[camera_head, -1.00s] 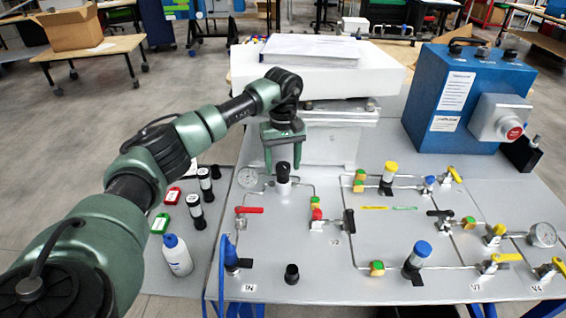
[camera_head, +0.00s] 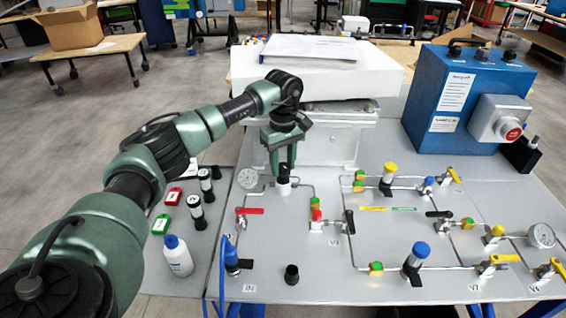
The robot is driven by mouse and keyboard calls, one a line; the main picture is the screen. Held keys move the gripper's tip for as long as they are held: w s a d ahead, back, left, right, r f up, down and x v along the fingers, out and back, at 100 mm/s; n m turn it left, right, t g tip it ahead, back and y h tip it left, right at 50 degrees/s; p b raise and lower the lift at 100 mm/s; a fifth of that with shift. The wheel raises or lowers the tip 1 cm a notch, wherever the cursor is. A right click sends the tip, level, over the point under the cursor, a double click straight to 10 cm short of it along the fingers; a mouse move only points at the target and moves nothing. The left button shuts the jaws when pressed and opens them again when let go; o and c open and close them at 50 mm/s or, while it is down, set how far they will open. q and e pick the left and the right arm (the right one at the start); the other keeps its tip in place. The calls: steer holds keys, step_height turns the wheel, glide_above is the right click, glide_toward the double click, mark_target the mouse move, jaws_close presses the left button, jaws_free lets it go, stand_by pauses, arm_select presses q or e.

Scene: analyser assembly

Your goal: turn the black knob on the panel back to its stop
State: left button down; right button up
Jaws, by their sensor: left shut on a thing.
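The black knob (camera_head: 283,181) stands on a white-ended fitting at the back left of the grey panel (camera_head: 330,264), beside a round gauge. My left gripper (camera_head: 283,174) comes down over the knob from above and is shut on it. Its fingers are seen nearly edge-on and hide most of the knob, so the knob's turned angle cannot be read. My right gripper is not in view.
The gauge (camera_head: 248,178) and a red-handled valve (camera_head: 249,211) are close to the knob. Pipes, valves and colored caps cover the panel to the right. A white bottle (camera_head: 177,255) and small vials stand at left. A blue box (camera_head: 467,100) stands at back right.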

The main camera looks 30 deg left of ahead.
arm_select(q)
steer(key=n+p, duration=0.1)
steer(key=n, duration=0.6)
steer(key=shift+r, duration=0.1)
steer(key=n+p, duration=0.1)
steer(key=n, duration=0.5)
steer(key=shift+n+p, duration=0.3)
steer(key=shift+p, duration=0.1)
steer(key=n+p, duration=0.1)
steer(key=n, duration=0.5)
steer(key=n+p, duration=0.1)
steer(key=n, duration=0.2)
steer(key=shift+n, duration=0.4)
steer(key=shift+n+p, duration=0.5)
steer(key=shift+n, duration=1.1)
steer(key=c, duration=0.9)
jaws_free()
